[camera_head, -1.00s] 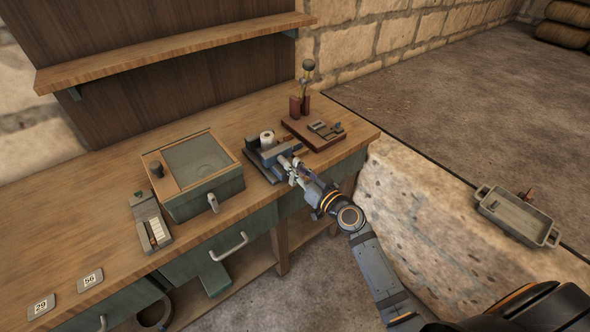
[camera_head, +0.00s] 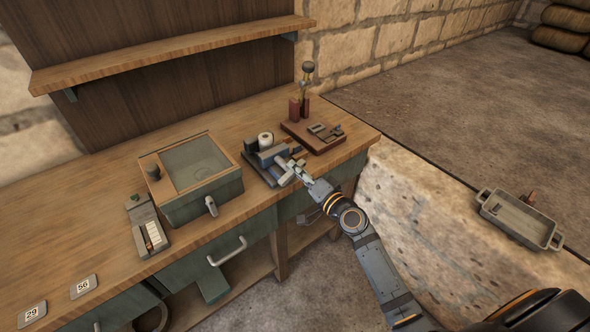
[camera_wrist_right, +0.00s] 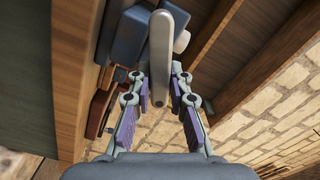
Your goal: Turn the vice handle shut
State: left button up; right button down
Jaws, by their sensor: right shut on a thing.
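The vice (camera_head: 259,164) is a dark blue-grey block with jaws on the workbench, and a pale cylinder (camera_head: 265,139) stands between its jaws. Its light grey handle (camera_head: 286,179) is a bar at the front, near the bench edge. My right gripper (camera_head: 302,177) is at the handle. In the right wrist view the handle (camera_wrist_right: 161,45) is a rounded bar running between the two purple-padded fingers, and my right gripper (camera_wrist_right: 160,95) is closed on it. My left gripper is not in view.
A wooden base (camera_head: 314,140) with a lever and small parts stands behind the vice. A green box with a glass lid (camera_head: 206,190) stands to its left. A grey tray (camera_head: 519,220) lies at the right. The bench's left part is mostly clear.

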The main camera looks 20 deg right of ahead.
jog(key=shift+s+d+f+m, duration=0.15)
jog(key=shift+f+m, duration=0.15)
jog(key=shift+m, duration=0.5)
jog(key=shift+s+a+f+m, duration=0.1)
jog(key=shift+f+m, duration=0.15)
jog(key=shift+m, duration=0.85)
jog(key=c, duration=1.6)
grip_release()
jog(key=o, duration=0.4)
jog(key=shift+s+d+r, duration=0.1)
jog(key=shift+d+r, duration=0.05)
jog(key=shift+d, duration=0.05)
